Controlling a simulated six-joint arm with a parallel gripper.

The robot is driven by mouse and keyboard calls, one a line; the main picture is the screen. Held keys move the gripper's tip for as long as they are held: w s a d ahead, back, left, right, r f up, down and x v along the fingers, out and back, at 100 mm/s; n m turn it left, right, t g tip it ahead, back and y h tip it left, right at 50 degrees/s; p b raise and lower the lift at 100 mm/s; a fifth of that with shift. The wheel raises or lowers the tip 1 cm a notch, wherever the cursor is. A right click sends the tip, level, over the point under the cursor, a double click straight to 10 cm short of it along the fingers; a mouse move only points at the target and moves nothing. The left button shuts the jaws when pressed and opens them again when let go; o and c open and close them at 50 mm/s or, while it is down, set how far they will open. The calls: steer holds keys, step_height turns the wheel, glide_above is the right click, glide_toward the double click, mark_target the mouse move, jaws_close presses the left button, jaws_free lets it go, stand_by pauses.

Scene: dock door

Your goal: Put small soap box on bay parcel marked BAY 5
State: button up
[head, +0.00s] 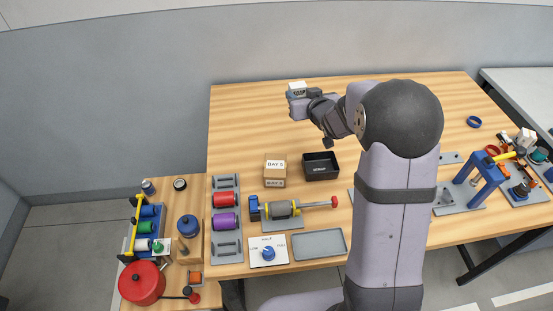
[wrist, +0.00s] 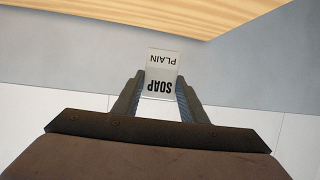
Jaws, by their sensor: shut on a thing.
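The small soap box (wrist: 162,70) is white and carries the words SOAP and PLAIN, upside down in the wrist view. My gripper (wrist: 160,95) is shut on it, with one finger on each side. In the head view the soap box (head: 297,87) is held at the end of my gripper (head: 297,96), up near the back of the table and clear of other things. The bay parcel marked BAY 5 (head: 275,168) is a brown cardboard box with a white label on top. It stands on the table nearer the front, below and left of my gripper; its top looks bare.
A black open bin (head: 320,166) stands just right of the parcel. A rack with red and purple rolls (head: 226,220) is to the left, and a yellow-grey cylinder fixture (head: 285,208) is in front. A grey tray (head: 319,244) lies at the front edge. The back left of the table is clear.

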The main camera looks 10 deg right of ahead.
steer(key=s+a+n+y, duration=0.1)
steer(key=s+a, duration=0.2)
steer(key=s, duration=0.2)
steer(key=n+y, duration=0.2)
steer(key=y, duration=0.1)
glide_above(279, 170)
step_height(279, 170, down, 3)
steer(key=shift+g+h, duration=0.4)
steer(key=shift+f+p, duration=0.75)
steer(key=shift+f, duration=4.4)
steer(key=shift+f, duration=0.2)
steer(key=o, duration=1.1)
steer(key=shift+r, duration=0.1)
